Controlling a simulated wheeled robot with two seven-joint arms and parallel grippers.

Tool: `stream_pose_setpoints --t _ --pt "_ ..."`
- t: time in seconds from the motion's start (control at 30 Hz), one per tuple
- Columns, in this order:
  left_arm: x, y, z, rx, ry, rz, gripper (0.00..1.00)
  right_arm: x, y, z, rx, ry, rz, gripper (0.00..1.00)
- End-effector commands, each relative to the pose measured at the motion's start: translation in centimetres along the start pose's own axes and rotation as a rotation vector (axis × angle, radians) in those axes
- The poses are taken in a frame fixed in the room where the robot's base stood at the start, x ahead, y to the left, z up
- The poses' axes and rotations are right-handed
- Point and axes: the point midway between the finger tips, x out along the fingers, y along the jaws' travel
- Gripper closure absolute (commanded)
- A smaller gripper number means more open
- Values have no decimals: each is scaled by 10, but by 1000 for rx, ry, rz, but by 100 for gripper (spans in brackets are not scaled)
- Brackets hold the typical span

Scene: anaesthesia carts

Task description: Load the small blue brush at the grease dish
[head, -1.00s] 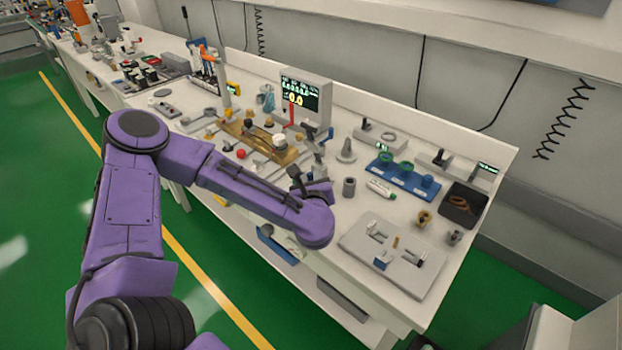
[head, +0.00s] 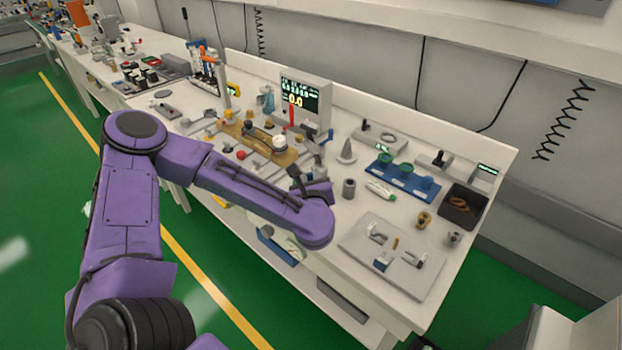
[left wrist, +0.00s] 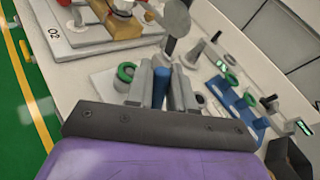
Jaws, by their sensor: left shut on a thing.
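My left gripper (head: 297,180) is over the front part of the white bench, partly hidden by its own purple arm in the head view. In the left wrist view its fingers (left wrist: 160,92) are shut on the blue brush (left wrist: 160,87), of which a blue upright handle shows. The brush tip is hidden. A small dish with a green ring (left wrist: 126,72) stands just left of the fingers in the left wrist view. I cannot tell for sure whether it is the grease dish. My right gripper is not in view.
A blue rack (head: 402,182) with green-ringed cups stands to the right. A grey fixture plate (head: 392,260) lies at the front right, and a dark bin (head: 463,203) at the right end. A brown board (head: 258,142) and a display unit (head: 306,98) stand beyond the gripper.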

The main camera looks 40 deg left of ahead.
Motion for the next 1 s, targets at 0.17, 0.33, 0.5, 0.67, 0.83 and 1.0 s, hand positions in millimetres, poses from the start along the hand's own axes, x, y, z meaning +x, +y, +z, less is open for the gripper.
stream_pose_setpoints --t 0.17,0.33,0.5,0.67,0.83,1.0 --pt "-5 -6 21 -2 -2 -2 100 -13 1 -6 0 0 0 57" --pt "-9 -10 37 -4 -4 -3 100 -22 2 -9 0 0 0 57" --pt "-13 -14 52 -3 -3 -2 100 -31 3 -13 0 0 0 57" --pt "-15 -16 62 -3 -4 -2 100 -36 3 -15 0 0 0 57" --pt "-15 -16 60 -3 -4 -2 100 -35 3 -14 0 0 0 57" --pt "-15 -16 60 -3 -4 -2 100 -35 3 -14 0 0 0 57"
